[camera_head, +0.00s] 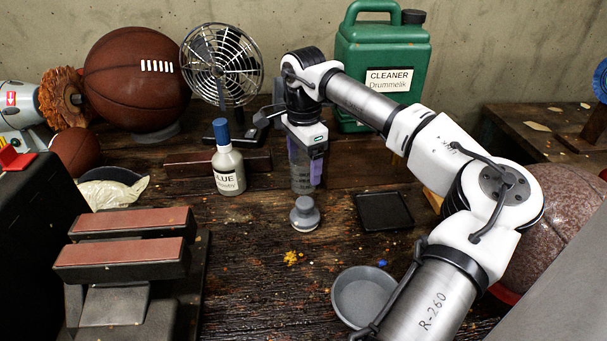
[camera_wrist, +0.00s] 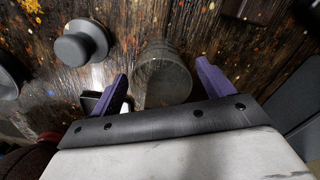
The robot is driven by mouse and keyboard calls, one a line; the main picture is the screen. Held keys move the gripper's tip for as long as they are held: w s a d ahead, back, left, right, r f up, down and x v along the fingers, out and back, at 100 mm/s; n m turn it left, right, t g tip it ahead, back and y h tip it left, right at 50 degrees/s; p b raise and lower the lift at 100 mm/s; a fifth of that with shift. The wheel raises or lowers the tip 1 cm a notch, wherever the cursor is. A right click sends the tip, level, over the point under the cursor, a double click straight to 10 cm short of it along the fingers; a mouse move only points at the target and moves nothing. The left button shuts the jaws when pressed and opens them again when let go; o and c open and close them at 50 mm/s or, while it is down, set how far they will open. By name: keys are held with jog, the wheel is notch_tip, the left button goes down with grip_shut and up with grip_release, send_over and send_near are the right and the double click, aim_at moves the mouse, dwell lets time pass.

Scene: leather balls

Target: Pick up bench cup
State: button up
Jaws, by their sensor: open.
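The bench cup is a clear, greyish see-through cup (camera_head: 301,183) standing on the dark wooden bench, partly hidden behind my gripper in the head view. In the wrist view the cup (camera_wrist: 163,82) shows between the two purple fingers. My gripper (camera_head: 306,168) points down at the cup from above, with one purple finger clearly seen at its right side. In the wrist view my gripper (camera_wrist: 162,71) is open, with a finger on each side of the cup. A gap shows between the cup and the right finger; contact on the left is unclear.
A grey knobbed weight (camera_head: 305,214) stands just in front of the cup. A glue bottle (camera_head: 229,170) is to the left, a black square tray (camera_head: 383,211) to the right. A grey bowl (camera_head: 365,297) sits nearer. A fan (camera_head: 222,68) and green cleaner jug (camera_head: 382,58) stand behind.

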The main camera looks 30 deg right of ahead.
aim_at(303, 176)
notch_tip(303, 176, down, 5)
jog(key=shift+r+p, duration=0.15)
jog(key=shift+p, duration=0.15)
jog(key=c, duration=1.1)
jog(key=shift+o, duration=0.2)
jog(key=shift+r, duration=0.1)
notch_tip(303, 176, up, 20)
jog(key=b, duration=0.1)
